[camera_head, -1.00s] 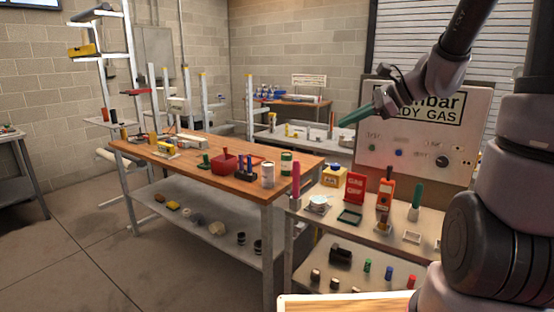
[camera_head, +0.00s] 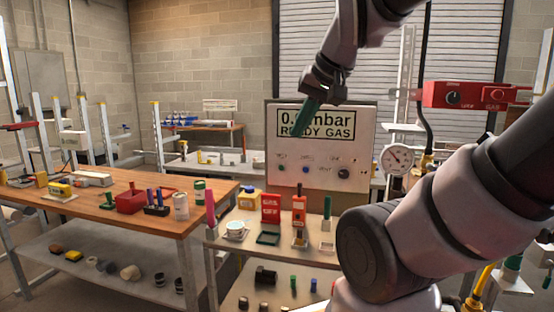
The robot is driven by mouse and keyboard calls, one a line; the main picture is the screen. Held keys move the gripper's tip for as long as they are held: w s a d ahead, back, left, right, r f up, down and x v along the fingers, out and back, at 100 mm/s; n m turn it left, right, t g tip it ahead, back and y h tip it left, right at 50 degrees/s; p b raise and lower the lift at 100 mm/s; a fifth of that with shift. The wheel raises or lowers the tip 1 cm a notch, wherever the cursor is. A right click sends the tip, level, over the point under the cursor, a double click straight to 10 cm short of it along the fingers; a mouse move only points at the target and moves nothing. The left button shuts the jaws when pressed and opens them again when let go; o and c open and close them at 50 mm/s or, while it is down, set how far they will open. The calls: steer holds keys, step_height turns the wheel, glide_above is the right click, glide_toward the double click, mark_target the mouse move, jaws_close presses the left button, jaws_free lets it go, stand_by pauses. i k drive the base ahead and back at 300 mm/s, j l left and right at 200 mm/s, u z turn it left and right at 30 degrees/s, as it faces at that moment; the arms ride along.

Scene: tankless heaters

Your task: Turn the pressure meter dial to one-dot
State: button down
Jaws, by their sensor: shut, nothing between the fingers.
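The pressure meter is a pale panel (camera_head: 366,140) with a display reading "0.?mbar READY GAS", one digit hidden by my fingers. Its dial, a round black knob (camera_head: 344,174), sits at the panel's lower right. The dot marks are too small to read. A green button (camera_head: 281,168) and a blue button (camera_head: 306,170) are to the dial's left. My gripper (camera_head: 297,136) is shut and empty. Its green fingers point down and left across the display in the picture, apart from the dial.
A white round gauge (camera_head: 398,158) and a red box (camera_head: 470,95) stand right of the panel. A low table (camera_head: 225,245) holds a red gas sign (camera_head: 271,208), an orange-black device (camera_head: 299,213) and cylinders. A wooden workbench (camera_head: 100,198) is at left. My arm covers the right foreground.

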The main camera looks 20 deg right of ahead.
mark_target(344, 173)
steer(key=z, duration=0.4)
steer(key=j+z, duration=0.1)
steer(key=z, duration=0.25)
steer(key=k+z, duration=0.1)
steer(key=z, duration=0.3)
steer(key=j+z, duration=0.1)
steer(key=z, duration=0.25)
steer(key=k+j+z, duration=0.15)
steer(key=j, duration=0.2)
steer(key=i+j, duration=0.1)
steer(key=i, duration=0.1)
